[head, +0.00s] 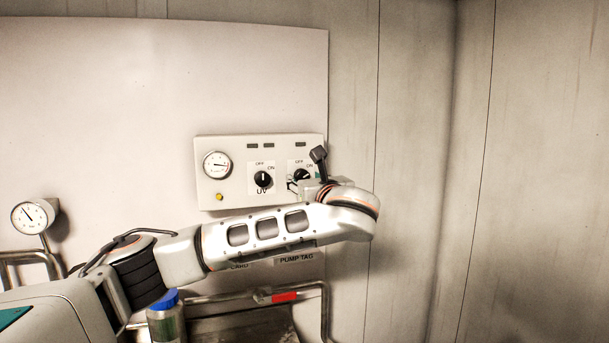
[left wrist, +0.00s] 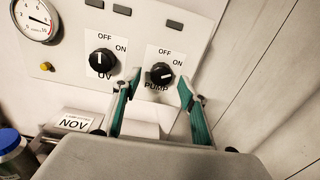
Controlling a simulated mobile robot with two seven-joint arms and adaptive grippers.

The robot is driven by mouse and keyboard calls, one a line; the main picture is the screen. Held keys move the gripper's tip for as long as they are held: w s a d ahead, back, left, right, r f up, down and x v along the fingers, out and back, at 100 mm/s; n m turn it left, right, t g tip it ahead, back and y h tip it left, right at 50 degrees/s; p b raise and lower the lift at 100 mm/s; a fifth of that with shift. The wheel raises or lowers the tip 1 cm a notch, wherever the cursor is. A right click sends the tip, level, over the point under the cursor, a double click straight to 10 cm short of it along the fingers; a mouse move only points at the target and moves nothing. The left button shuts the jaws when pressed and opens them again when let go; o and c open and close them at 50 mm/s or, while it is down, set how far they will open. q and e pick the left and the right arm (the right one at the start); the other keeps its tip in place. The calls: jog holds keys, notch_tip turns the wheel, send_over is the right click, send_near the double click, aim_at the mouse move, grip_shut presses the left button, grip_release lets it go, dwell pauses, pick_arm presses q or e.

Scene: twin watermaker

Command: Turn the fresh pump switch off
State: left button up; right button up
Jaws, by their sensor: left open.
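The control panel (head: 211,185) is a pale box on the wall. Its black PUMP knob (head: 301,174) is the right one; in the left wrist view the knob (left wrist: 160,73) has a white mark lying nearly level, pointing right on the ON side. OFF and ON are printed above it. My left gripper (left wrist: 159,86) is open, with one green finger to each side of the PUMP knob's lower part; I cannot tell if either touches it. In the head view this gripper (head: 298,184) is partly hidden by my arm. My right gripper is not in view.
A black UV knob (left wrist: 103,62) sits just left, its mark upright. A round gauge (head: 217,165) and a yellow button (head: 220,197) are farther left. Below are pipes, a red-handled valve (head: 285,296) and a blue-capped bottle (head: 165,322). The wall to the right is clear.

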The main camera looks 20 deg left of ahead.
aim_at(302, 176)
pick_arm(q)
jog(key=shift+x, duration=0.95)
jog(key=shift+w+a, duration=0.1)
jog(key=shift+w, duration=0.15)
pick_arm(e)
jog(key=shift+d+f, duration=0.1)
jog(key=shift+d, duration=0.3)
pick_arm(q)
jog(key=c, duration=1.1)
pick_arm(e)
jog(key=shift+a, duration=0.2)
